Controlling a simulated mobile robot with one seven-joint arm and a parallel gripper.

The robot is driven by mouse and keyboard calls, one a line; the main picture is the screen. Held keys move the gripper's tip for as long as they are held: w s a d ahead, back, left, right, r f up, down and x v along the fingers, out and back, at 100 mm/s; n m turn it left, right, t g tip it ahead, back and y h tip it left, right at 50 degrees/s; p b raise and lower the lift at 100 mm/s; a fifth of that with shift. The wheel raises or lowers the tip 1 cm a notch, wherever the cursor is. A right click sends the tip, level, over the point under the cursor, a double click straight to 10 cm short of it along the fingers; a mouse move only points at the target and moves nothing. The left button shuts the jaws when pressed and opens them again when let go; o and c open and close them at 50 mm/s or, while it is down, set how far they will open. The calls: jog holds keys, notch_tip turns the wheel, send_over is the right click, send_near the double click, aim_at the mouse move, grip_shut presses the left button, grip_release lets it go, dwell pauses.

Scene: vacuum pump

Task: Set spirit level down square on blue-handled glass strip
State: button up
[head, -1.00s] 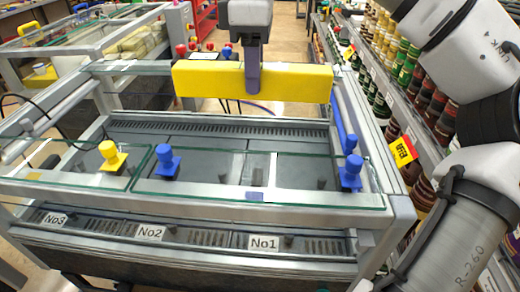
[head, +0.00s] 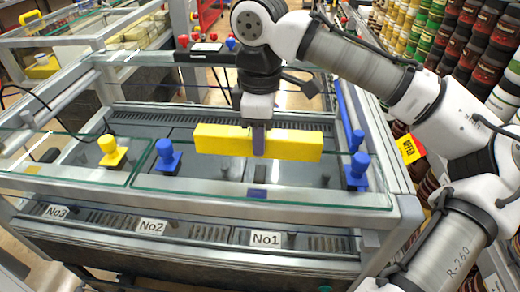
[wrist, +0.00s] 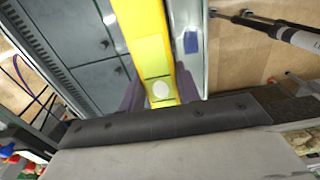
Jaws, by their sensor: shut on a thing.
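The yellow spirit level (head: 222,139) is held near its middle by my gripper (head: 259,140), its purple fingers shut on either side. It runs left to right, roughly along the glass strip (head: 215,181), and lies between the left blue handle (head: 168,160) and the right blue handle (head: 356,172) in the picture. It appears above the strip, but the height of the gap is unclear. In the wrist view the level (wrist: 146,40) shows a round white vial between the fingers.
A glass pane with a yellow handle (head: 112,151) lies to the left. A blue bar (head: 346,112) runs along the right side of the metal frame. Labels such as No1 (head: 265,239) mark the front. Shelves of jars (head: 440,40) stand at the right.

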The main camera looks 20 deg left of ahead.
jog(key=shift+f, duration=2.3)
jog(key=shift+f, duration=0.15)
jog(key=o, duration=1.1)
jog(key=shift+c, duration=0.2)
notch_tip(320, 180, up, 12)
jog(key=shift+r+b, duration=0.2)
jog(key=shift+b, duration=0.35)
jog(key=shift+s+f, duration=0.1)
